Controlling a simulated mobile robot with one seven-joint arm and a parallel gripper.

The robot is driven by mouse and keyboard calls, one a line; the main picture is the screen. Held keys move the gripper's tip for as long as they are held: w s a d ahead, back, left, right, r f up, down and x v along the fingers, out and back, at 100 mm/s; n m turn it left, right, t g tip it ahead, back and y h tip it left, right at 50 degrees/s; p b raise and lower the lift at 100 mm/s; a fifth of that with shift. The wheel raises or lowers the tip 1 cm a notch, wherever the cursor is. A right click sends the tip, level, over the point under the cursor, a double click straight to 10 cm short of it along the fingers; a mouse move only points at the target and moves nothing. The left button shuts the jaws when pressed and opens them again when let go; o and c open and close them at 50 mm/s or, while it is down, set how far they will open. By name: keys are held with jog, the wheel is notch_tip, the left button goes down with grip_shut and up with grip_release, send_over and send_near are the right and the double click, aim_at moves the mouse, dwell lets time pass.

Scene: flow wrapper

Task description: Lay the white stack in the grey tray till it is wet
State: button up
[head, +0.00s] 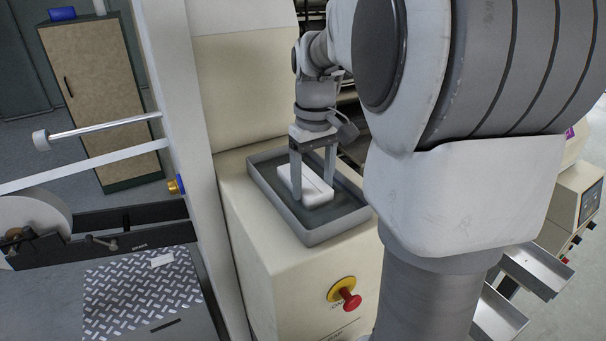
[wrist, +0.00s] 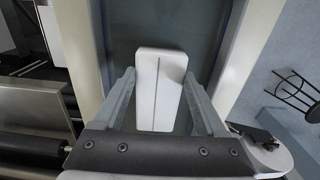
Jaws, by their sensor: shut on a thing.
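The white stack (head: 306,187) is a pale block with a dark line along its top, inside the grey tray (head: 335,229). The tray is shallow, with a dark floor, and sits on a cream machine top. My gripper (head: 314,183) points down into the tray, shut on the stack with one finger on each side. In the wrist view the stack (wrist: 160,88) lies between both fingers, over the grey-green tray floor (wrist: 205,38). I cannot tell whether its underside rests on the floor or whether it is wet.
A red emergency stop button (head: 348,299) on a yellow base is on the machine front below the tray. A pale upright post (head: 190,120) stands left of the tray. A white roll (head: 32,222) is at far left, and metal chutes (head: 535,268) are at right.

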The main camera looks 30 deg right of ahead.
jog(key=shift+f, duration=0.2)
dwell(0.4)
jog(key=o, duration=1.2)
jog(key=shift+o, duration=0.2)
jog(key=shift+r, duration=0.1)
notch_tip(320, 180, up, 17)
jog(key=shift+r+p, duration=0.15)
jog(key=shift+p, duration=0.25)
jog(key=s+a+f+t+b, duration=0.1)
jog(key=s+a+f+t, duration=0.4)
jog(key=s+a+f, duration=0.7)
jog(key=s+f, duration=0.3)
jog(key=shift+s+a+f+m+t, duration=0.15)
jog(key=shift+a+f+m+t, duration=0.15)
jog(key=shift+a+f+m, duration=0.1)
